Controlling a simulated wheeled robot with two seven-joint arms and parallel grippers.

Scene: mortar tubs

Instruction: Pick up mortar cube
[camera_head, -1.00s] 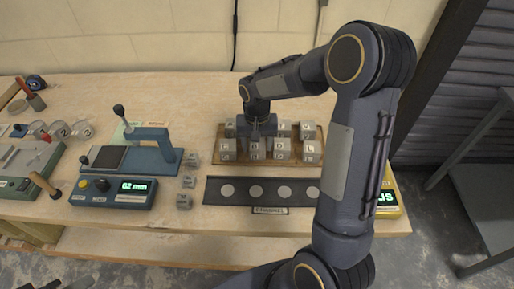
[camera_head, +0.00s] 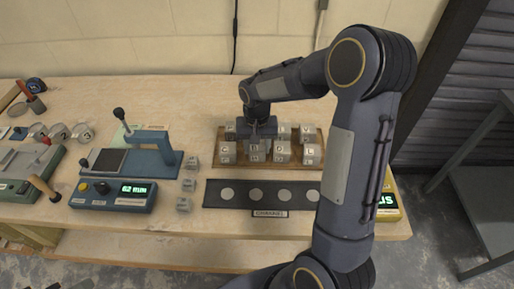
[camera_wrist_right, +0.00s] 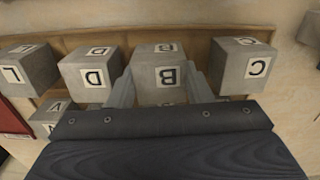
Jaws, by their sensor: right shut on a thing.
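Several grey mortar cubes with lettered labels stand in two rows on a wooden tray (camera_head: 324,163). My right gripper (camera_head: 256,144) points down at the tray, over the second cube from the left in the front row. In the right wrist view the gripper (camera_wrist_right: 162,88) has one finger on each side of the cube marked B (camera_wrist_right: 158,54) and is shut on it. I cannot tell whether this cube is clear of the tray. Cubes marked L (camera_wrist_right: 27,68), D (camera_wrist_right: 92,72) and C (camera_wrist_right: 245,66) stand beside it. My left gripper is not in view.
A black strip with several pale discs (camera_head: 226,205) lies in front of the tray. Loose cubes (camera_head: 188,185) stand left of it, near a blue measuring device (camera_head: 150,150) and a display reading 62 mm (camera_head: 134,189). A yellow device (camera_head: 388,206) is partly behind my arm.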

